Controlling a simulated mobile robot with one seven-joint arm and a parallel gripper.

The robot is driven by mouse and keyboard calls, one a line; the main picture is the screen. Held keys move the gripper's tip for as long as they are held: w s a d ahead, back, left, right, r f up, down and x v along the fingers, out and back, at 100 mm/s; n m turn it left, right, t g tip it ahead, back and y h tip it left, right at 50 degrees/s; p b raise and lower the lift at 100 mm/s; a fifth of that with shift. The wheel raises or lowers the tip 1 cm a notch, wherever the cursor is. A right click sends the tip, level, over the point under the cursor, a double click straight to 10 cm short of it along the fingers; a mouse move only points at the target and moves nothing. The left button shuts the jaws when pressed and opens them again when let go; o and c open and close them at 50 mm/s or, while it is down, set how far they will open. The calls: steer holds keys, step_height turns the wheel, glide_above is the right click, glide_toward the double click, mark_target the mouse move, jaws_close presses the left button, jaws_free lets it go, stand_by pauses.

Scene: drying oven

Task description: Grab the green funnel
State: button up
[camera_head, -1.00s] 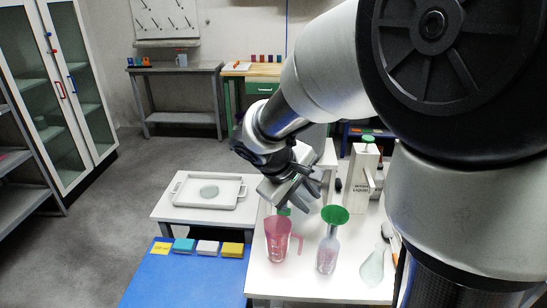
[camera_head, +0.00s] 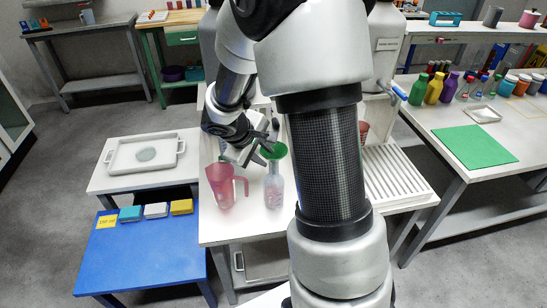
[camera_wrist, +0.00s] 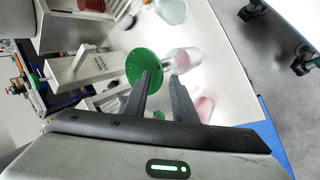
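The green funnel (camera_head: 277,149) sits in the mouth of a clear bottle (camera_head: 274,190) on the white table. The funnel's wide green disc (camera_wrist: 141,64) also shows in the wrist view, with the bottle (camera_wrist: 186,60) beyond it. My gripper (camera_head: 264,148) is at the funnel's left side in the head view. In the wrist view my gripper (camera_wrist: 163,78) has its fingers apart, with one tip overlapping the green rim and the other by the bottle's neck area. I cannot tell whether they touch. Nothing is between the fingers that I can see held.
A pink jug (camera_head: 222,187) stands left of the bottle, close to my gripper. A white tray (camera_head: 170,159) is on a low table at left. A blue table (camera_head: 145,250) stands in front.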

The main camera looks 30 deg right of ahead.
steer(key=shift+x, duration=0.75)
jaws_close()
